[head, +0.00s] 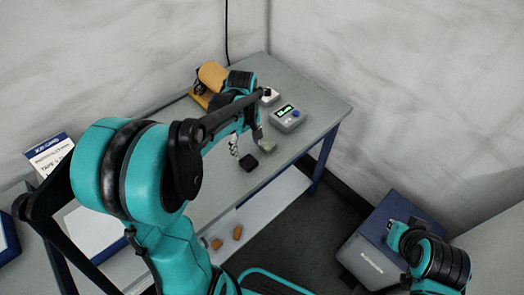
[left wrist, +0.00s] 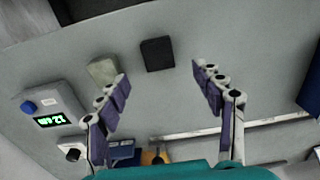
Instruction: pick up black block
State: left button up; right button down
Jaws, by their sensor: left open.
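The black block (head: 249,162) lies on the grey table near its front edge. In the left wrist view the black block (left wrist: 157,54) lies ahead of the fingertips, in line with the gap between them. My left gripper (head: 246,141) is above the table, just behind the block. Its fingers are spread and empty, as the left wrist view of the gripper (left wrist: 160,76) shows. A pale grey-green block (head: 268,146) lies right of the black block; in the left wrist view this pale block (left wrist: 102,70) is by the left fingertip.
A grey meter with a green display (head: 287,117) stands at the table's right. Small orange pieces (head: 237,233) are on a lower shelf. A blue-grey box (head: 385,238) stands at the right, close to my right arm.

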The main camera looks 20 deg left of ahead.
aim_at(249, 160)
pick_arm(q)
notch_tip(249, 160, down, 3)
jog(key=shift+s+r+b, duration=0.15)
jog(key=shift+b, duration=0.4)
jog(key=f, duration=0.1)
jog(key=f+b, duration=0.1)
jog(key=f, duration=0.1)
jog(key=f+b, duration=0.1)
jog(key=f, duration=0.1)
jog(key=shift+w+d, duration=0.1)
jog(key=shift+w, duration=0.15)
jog(key=shift+r, duration=0.1)
grip_shut()
